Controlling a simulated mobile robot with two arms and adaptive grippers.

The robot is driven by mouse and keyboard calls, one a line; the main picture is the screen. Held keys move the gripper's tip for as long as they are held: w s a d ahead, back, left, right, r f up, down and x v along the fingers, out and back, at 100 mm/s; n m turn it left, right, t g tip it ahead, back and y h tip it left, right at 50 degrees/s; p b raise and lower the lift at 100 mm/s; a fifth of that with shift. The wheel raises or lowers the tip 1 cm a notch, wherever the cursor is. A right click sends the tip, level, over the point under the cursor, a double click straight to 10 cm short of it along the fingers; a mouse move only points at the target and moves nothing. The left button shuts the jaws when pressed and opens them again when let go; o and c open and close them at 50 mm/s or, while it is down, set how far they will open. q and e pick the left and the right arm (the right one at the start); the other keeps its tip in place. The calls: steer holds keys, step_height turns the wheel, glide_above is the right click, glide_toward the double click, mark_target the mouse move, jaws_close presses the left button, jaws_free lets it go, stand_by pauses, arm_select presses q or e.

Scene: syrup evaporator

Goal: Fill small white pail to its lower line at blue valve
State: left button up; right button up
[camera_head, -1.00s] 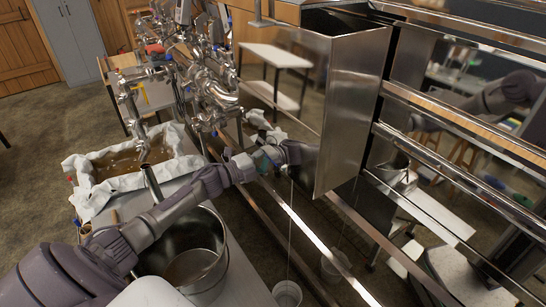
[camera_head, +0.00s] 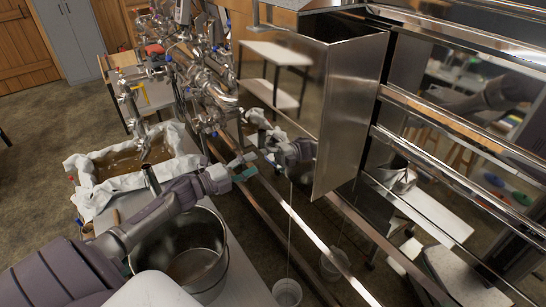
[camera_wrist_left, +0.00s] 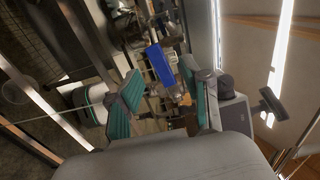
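My left gripper (camera_head: 245,166) is near the valve, left of the steel box. In the left wrist view its teal-padded fingers (camera_wrist_left: 166,108) are apart, with nothing held. The blue valve handle (camera_wrist_left: 160,63) shows beyond and between them. My right gripper is not in view.
Steel rails run below. A large steel pot (camera_head: 222,258) stands under my left arm. A cloth-lined tray (camera_head: 88,205) is at left.

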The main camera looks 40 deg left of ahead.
arm_select(q)
steer(key=p+v, duration=0.2)
steer(key=v, duration=0.7)
stand_by(0.5)
stand_by(0.4)
steer(key=v, duration=1.2)
steer(key=shift+s+r, duration=0.2)
steer(key=shift+s, duration=0.1)
